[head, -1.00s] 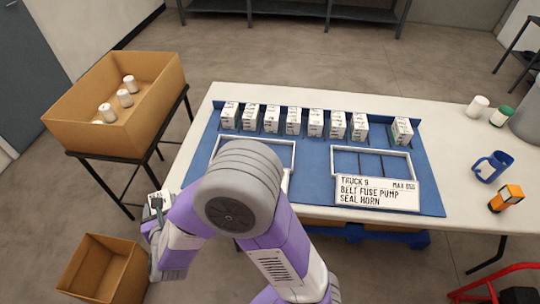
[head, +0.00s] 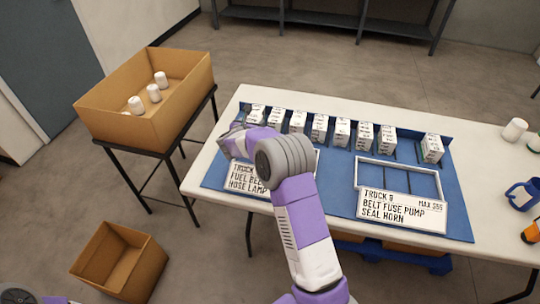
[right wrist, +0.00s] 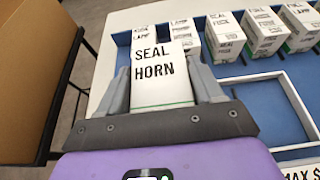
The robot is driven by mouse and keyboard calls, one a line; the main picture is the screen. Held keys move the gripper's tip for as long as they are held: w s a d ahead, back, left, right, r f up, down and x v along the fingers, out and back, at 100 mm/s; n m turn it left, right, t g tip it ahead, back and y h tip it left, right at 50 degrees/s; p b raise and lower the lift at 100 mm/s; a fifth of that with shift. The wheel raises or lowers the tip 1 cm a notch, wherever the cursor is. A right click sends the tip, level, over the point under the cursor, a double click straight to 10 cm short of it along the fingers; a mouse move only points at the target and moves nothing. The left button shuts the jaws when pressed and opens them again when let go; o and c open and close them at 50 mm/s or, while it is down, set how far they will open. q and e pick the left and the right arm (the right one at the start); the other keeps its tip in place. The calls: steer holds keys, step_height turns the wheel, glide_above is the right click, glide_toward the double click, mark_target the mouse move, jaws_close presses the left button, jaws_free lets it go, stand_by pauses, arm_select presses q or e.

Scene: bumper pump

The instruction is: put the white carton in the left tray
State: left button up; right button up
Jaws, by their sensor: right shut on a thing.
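My right gripper (head: 232,130) is shut on a white carton (right wrist: 160,75) labelled SEAL HORN, seen close up in the right wrist view. In the head view the gripper is over the left end of the blue mat, and I cannot make out the carton there. The left tray is a white frame, mostly hidden behind my right arm; its right rim (head: 316,163) shows. A sign (head: 243,181) stands at its front, partly covered by the arm. My left gripper is not clearly seen.
Several white cartons (head: 342,131) stand in a row along the back of the blue mat (head: 335,185). The right tray (head: 399,164) looks empty, with a Truck 9 sign (head: 402,210). A cardboard box (head: 105,118) with white cylinders stands left; another box (head: 105,270) is on the floor.

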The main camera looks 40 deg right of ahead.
step_height(320, 180, down, 10)
steer(key=b, duration=0.3)
steer(key=shift+r, duration=0.2)
steer(key=shift+f, duration=0.1)
steer(key=o, duration=1.3)
